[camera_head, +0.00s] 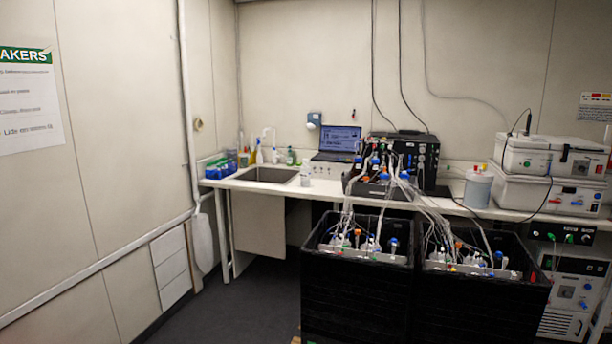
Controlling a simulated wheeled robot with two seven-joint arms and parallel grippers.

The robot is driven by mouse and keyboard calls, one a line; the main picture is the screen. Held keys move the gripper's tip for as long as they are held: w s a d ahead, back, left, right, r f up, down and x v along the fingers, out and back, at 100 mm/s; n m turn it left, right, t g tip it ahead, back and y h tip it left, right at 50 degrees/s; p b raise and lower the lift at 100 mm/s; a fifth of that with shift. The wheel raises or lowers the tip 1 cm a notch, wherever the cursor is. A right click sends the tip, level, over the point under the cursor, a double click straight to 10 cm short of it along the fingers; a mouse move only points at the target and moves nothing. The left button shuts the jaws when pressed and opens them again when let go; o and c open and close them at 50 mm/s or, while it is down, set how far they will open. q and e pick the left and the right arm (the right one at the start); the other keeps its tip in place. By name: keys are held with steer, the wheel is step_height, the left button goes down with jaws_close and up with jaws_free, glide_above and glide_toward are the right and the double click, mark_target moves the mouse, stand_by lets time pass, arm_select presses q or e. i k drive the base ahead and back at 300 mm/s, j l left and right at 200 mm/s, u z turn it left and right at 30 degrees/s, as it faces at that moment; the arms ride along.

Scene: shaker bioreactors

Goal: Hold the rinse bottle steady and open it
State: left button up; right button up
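A small whitish bottle (305,173) stands upright on the bench (330,187), just right of the sink. It may be the rinse bottle, but no label can be read and its cap is too small to make out. Neither of my grippers shows in the head view. Nothing is seen touching any bottle.
Two black crates (357,290) (475,300) with tubed vessels stand on the floor before the bench. A laptop (338,140), a black tubing unit (410,155) and white instruments (550,160) occupy the bench. Open dark floor (245,310) lies left of the crates.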

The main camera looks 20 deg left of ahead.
mark_target(305, 167)
steer(key=i+j+u, duration=1.05)
steer(key=i, duration=0.3)
steer(key=i+u, duration=0.35)
steer(key=i+z, duration=0.1)
steer(key=i, duration=0.45)
steer(key=i+j+z, duration=0.15)
steer(key=i, duration=0.45)
steer(key=i+j+z, duration=0.1)
steer(key=i, duration=0.45)
steer(key=i+j+z, duration=0.15)
steer(key=i, duration=0.4)
